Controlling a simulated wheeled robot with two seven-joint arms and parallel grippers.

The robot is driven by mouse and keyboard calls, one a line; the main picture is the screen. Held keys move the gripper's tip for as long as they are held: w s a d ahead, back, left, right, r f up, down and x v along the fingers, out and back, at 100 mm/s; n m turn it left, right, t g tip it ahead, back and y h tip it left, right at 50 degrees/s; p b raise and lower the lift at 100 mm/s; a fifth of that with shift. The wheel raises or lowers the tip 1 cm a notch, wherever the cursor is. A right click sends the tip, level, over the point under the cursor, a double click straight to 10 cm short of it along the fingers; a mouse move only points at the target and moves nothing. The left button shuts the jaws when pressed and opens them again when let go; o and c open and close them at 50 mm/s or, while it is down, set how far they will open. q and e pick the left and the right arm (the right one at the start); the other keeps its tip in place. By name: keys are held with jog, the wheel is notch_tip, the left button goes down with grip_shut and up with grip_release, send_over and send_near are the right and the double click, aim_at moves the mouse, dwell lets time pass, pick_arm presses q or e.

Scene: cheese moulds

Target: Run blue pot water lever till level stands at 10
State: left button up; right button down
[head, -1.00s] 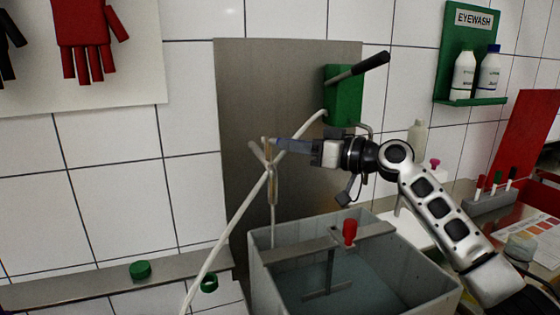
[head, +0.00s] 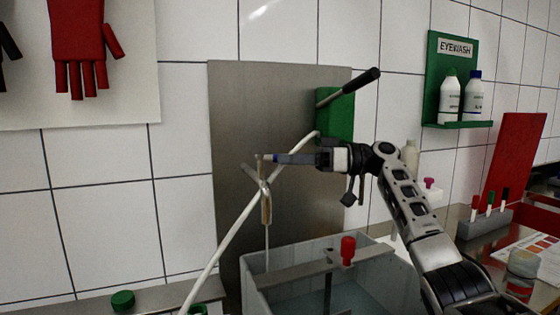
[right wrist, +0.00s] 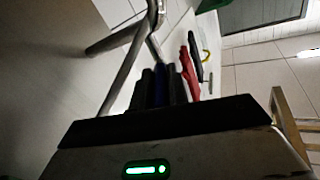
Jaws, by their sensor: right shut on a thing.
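My right gripper (head: 274,158) reaches in from the right to the top of a tan, brass-coloured tap (head: 266,208) before the steel panel. Its jaws are shut on a small dark blue piece, seemingly the water lever's handle; it shows between the dark fingers in the right wrist view (right wrist: 160,84). The fingers hide most of the lever. A thin pale line, perhaps water, runs down from the tap into a grey open vat (head: 262,290). Bluish water (head: 350,297) shows in the vat. I cannot read any level mark. My left gripper is not in view.
A green valve block (head: 337,118) with a black-handled lever (head: 362,84) is on the steel panel (head: 230,110). A red knob (head: 347,250) rises from the vat's crossbar. An eyewash shelf (head: 462,124) hangs right.

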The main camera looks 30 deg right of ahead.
jog(key=c, duration=1.4)
grip_release()
jog(key=shift+o, duration=0.2)
jog(key=shift+r, duration=0.4)
notch_tip(320, 180, up, 3)
jog(key=shift+f, duration=0.15)
jog(key=s+a+r+b, duration=0.2)
jog(key=s+a+r, duration=0.5)
jog(key=s, duration=0.5)
notch_tip(320, 180, up, 2)
jog(key=shift+s+r, duration=0.15)
jog(key=shift+r, duration=0.1)
